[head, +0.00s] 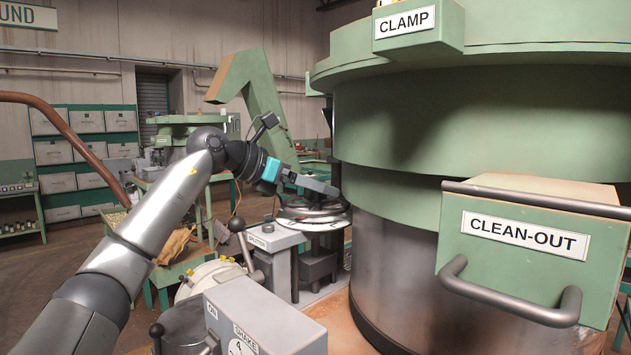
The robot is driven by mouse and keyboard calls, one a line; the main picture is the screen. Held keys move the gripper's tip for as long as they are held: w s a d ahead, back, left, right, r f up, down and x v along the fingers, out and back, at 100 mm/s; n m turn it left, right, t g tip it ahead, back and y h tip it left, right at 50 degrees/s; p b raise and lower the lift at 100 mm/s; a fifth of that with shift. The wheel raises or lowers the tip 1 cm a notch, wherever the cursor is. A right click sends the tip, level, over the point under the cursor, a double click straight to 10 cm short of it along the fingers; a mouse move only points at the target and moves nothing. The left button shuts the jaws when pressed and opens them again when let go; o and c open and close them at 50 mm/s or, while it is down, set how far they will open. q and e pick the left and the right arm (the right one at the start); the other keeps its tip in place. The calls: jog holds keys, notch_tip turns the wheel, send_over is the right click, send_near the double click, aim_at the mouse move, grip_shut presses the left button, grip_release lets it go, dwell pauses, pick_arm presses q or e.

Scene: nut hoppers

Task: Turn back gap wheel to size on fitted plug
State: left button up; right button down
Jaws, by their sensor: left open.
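My left gripper (322,186) reaches in from the left, its teal-marked body tilted down to the right and its dark fingers open. It is just above a round metal wheel-like part (318,222) on a stand beside the big green machine. I cannot tell whether this part is the gap wheel, or whether the fingers touch it. No plug can be made out. My right gripper is not in view.
The green hopper machine (390,137) fills the right, with a CLEAN-OUT drawer (466,248) and its handles jutting forward. A grey control box (262,312) and a ball-topped lever (240,235) stand in front. Shelves of bins (85,150) are far behind.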

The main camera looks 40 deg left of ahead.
pick_arm(q)
jog(key=shift+c, duration=0.4)
grip_shut()
dwell(0.4)
jog(key=shift+n+y, duration=0.4)
jog(key=shift+y, duration=0.1)
jog(key=shift+n+y, duration=0.5)
jog(key=shift+n+t+y, duration=0.4)
jog(key=shift+n+y, duration=0.3)
jog(key=shift+y, duration=0.2)
jog(key=n+y, duration=0.3)
jog(key=y, duration=0.1)
jog(key=shift+w+d+n, duration=0.1)
jog(key=shift+n, duration=0.3)
jog(key=shift+n+g+y+p, duration=0.5)
jog(key=shift+n+g+y, duration=0.2)
jog(key=shift+n+y, duration=0.65)
jog(key=shift+y, duration=0.25)
